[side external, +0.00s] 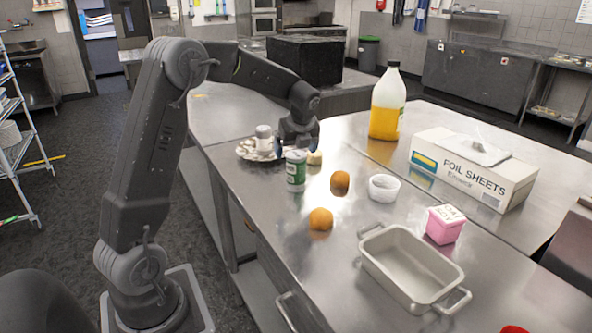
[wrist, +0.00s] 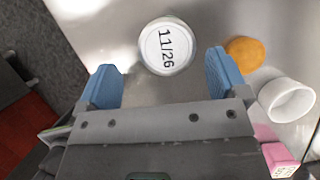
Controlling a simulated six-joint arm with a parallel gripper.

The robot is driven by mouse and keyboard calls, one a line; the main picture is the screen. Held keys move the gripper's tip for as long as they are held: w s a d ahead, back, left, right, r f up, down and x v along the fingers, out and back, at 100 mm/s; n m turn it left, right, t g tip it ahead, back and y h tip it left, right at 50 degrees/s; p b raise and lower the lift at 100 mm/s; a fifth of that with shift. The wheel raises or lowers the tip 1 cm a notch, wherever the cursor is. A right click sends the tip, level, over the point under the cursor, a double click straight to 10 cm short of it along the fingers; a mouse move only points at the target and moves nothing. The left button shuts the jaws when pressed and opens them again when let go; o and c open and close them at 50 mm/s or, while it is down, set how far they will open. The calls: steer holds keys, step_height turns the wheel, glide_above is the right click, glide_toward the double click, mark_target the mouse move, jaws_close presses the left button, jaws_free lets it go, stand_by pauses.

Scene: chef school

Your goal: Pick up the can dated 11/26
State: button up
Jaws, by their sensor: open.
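A can with a white lid marked 11/26 (wrist: 167,46) is upright on the steel table in the wrist view, ahead of and between my fingers. In the side view a green and white can (side external: 296,172), which looks like the same one, stands near the table's left edge; its date cannot be read there. My gripper (side external: 298,148) is low over the table, just behind this can in that view. In the wrist view my gripper (wrist: 163,72) has its two blue fingers spread wide with nothing held between them.
Two orange fruits (side external: 340,180) (side external: 320,219), a white bowl (side external: 383,188), a pink box (side external: 445,224) and a metal pan (side external: 375,238) lie to the right. A plate (side external: 243,152) with pale items is behind the can. A juice jug (side external: 386,105) and foil box (side external: 470,170) stand further back.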

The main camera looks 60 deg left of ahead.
mark_target(296, 154)
steer(key=shift+w+x, duration=0.2)
steer(key=shift+x, duration=1.3)
steer(key=shift+w+x, duration=0.2)
steer(key=shift+x, duration=1.3)
steer(key=shift+a, duration=0.1)
steer(key=shift+r, duration=0.1)
steer(key=c, duration=1.1)
steer(key=shift+c, duration=0.4)
steer(key=shift+r, duration=0.1)
